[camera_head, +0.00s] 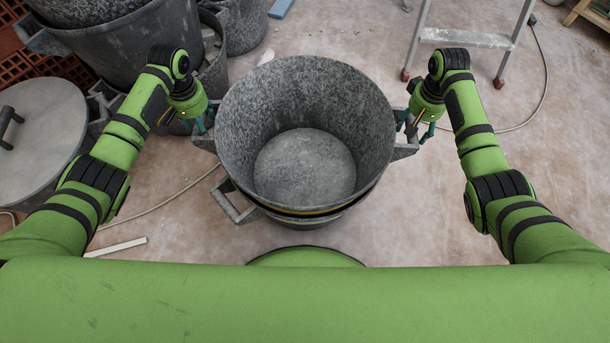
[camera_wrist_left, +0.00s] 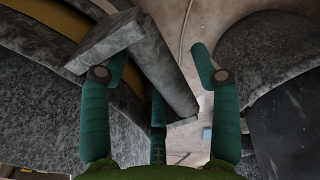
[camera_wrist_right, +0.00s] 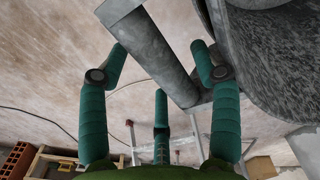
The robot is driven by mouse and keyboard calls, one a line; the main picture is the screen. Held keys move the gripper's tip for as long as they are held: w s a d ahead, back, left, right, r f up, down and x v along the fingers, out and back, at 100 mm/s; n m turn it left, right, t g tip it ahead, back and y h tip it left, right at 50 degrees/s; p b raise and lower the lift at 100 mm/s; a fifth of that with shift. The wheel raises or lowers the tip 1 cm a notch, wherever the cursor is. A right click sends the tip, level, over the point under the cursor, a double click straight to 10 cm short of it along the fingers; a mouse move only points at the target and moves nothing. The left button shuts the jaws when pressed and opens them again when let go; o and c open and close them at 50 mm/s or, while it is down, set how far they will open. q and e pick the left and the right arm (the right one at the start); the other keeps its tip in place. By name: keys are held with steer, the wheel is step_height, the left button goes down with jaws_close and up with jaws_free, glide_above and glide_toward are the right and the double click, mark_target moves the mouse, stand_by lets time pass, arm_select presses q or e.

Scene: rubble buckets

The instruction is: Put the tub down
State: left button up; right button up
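A grey speckled tub (camera_head: 375,105), empty inside, stands upright in the middle of the head view. It is nested on a second tub (camera_head: 285,219), whose yellowish rim shows just below it. My left gripper (camera_head: 204,120) is at the upper tub's left handle (camera_head: 205,141). In the left wrist view the handle bar (camera_wrist_left: 165,70) lies between the spread fingers, with gaps beside it. My right gripper (camera_head: 415,125) is at the right handle (camera_head: 404,151). In the right wrist view that bar (camera_wrist_right: 155,55) also lies between spread fingers. Both grippers are open.
More tubs (camera_head: 120,45) stand stacked at the upper left, close to my left arm. A lidded container (camera_head: 45,130) is at the far left. A stepladder (camera_head: 465,38) stands at the upper right, with a cable (camera_head: 545,85) beside it. The floor right of the tub is clear.

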steer(key=shift+r, duration=0.2)
arm_select(q)
step_height(320, 180, up, 12)
arm_select(e)
step_height(320, 180, up, 12)
steer(key=shift+f, duration=0.15)
stand_by(0.5)
stand_by(0.8)
